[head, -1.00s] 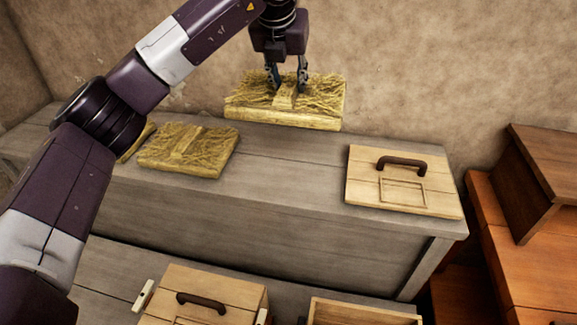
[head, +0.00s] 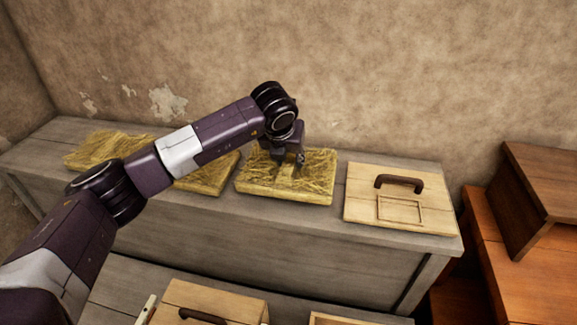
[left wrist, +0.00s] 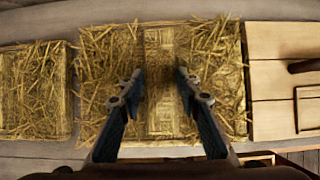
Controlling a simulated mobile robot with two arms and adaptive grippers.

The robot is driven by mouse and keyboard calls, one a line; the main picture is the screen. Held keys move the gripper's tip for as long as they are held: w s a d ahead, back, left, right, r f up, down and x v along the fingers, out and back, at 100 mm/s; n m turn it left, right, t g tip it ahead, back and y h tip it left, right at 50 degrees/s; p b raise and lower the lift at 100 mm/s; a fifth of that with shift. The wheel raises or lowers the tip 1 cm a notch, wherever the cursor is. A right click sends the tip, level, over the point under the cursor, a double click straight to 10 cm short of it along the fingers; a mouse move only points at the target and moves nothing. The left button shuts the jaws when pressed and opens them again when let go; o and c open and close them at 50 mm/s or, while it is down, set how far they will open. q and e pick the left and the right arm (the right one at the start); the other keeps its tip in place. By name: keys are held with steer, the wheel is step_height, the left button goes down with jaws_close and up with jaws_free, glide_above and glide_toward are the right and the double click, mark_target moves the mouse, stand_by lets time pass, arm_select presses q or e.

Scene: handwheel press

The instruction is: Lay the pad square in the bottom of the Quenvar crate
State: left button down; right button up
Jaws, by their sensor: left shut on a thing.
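My left gripper (head: 290,167) is shut on the raised middle rib of a straw pad (head: 258,187). In the left wrist view the fingers (left wrist: 158,78) stand on both sides of the rib of this pad (left wrist: 100,58). The pad is flat at the grey bench, between another pad and a wooden lid; whether it touches the bench top I cannot tell. At the bottom edge of the head view the rim of a wooden crate (head: 345,320) just shows. Its inside is cut off, and no name is readable on it. My right gripper is out of view.
Two more straw pads, one at the far left (head: 95,148) and one partly behind my arm (head: 212,180), lie on the grey bench (head: 300,235). A wooden lid with a dark handle (head: 420,205) lies right of the held pad. A lidded box (head: 220,300) stands below. Orange-brown furniture (head: 490,235) is at right.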

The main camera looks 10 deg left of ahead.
mark_target(288, 165)
arm_select(q)
step_height(288, 165, down, 3)
steer(key=shift+f, duration=0.1)
steer(key=c, duration=1.4)
jaws_free()
